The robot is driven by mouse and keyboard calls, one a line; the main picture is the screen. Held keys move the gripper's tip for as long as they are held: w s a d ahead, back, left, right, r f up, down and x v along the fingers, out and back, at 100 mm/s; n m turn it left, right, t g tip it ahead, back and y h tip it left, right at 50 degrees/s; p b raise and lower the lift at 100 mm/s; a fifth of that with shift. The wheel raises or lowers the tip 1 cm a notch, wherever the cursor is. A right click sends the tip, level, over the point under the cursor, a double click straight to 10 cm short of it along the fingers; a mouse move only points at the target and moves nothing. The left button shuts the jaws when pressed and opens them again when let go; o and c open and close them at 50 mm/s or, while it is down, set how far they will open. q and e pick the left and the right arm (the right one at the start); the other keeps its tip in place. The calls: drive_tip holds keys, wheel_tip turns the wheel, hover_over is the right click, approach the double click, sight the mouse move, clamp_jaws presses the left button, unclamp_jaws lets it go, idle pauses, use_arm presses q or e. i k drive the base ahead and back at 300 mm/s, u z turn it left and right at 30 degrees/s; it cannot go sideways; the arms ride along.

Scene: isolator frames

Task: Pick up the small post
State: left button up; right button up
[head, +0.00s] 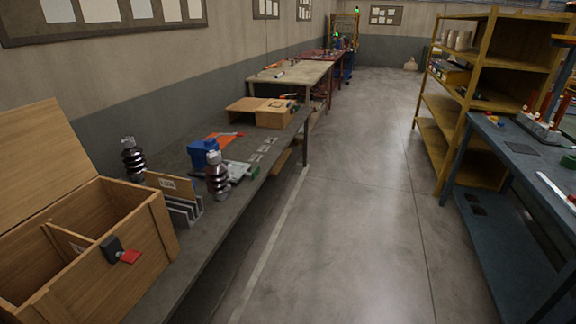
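Two dark ribbed insulator posts with grey metal caps stand upright on the long grey workbench (235,215) at left. One post (133,160) is nearer the wall, behind the wooden crate; its base is partly hidden. The other post (217,176) stands nearer the bench's front edge, right of a grey slotted rack (182,208). They look close in size, so I cannot tell for sure which is the small one. Neither of my grippers shows in the head view.
An open wooden crate (110,262) with dividers and a red-tagged latch fills the lower left. The aisle floor (350,210) is clear. A yellow shelf and blue table (500,200) stand at right.

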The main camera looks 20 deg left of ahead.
sight(217, 173)
drive_tip(key=z, duration=0.55)
drive_tip(key=i, duration=2.85)
drive_tip(key=u, duration=1.65)
drive_tip(key=i, duration=0.7)
drive_tip(key=u, duration=0.65)
